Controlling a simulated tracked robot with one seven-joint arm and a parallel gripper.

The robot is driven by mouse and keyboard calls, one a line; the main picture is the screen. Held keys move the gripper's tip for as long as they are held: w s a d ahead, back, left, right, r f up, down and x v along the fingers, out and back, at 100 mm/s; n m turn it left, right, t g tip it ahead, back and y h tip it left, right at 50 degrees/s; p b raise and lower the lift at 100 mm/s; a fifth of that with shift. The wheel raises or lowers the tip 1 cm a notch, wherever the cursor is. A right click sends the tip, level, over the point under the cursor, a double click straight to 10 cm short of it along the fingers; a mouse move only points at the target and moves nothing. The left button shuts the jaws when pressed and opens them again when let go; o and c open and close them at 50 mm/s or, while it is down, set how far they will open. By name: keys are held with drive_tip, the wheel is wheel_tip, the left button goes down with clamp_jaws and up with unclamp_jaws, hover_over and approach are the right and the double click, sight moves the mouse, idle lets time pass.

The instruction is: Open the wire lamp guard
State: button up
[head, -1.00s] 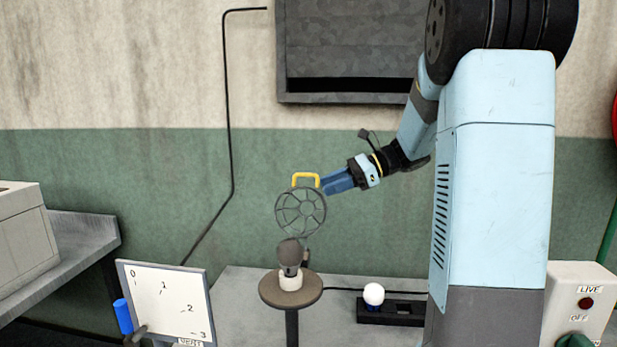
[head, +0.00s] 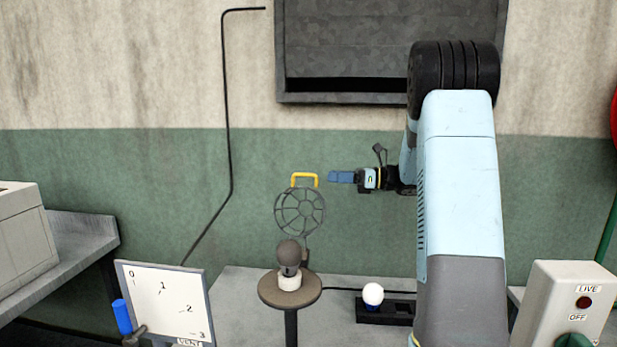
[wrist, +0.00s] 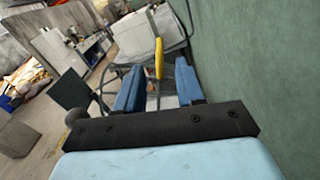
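The wire lamp guard (head: 299,212) is a round grey wire cage with a yellow handle (head: 305,176) on top. It stands tipped up, clear of the dark bulb (head: 289,254), which is uncovered in a white socket on a round stand. My gripper (head: 331,177) is just to the right of the handle, about level with it and apart from it. In the wrist view its two blue fingers (wrist: 158,87) are spread with a gap between them. The yellow handle also shows there (wrist: 159,58), beyond the fingertips and in line with the gap.
A white bulb (head: 373,294) sits on a black holder at the right of the bench. A switch box (head: 566,300) stands front right, and a numbered white board (head: 168,303) front left. The green wall is close behind.

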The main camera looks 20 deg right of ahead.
sight(308, 175)
drive_tip(key=x, duration=0.9)
drive_tip(key=shift+c, duration=0.4)
clamp_jaws()
drive_tip(key=shift+r, duration=0.1)
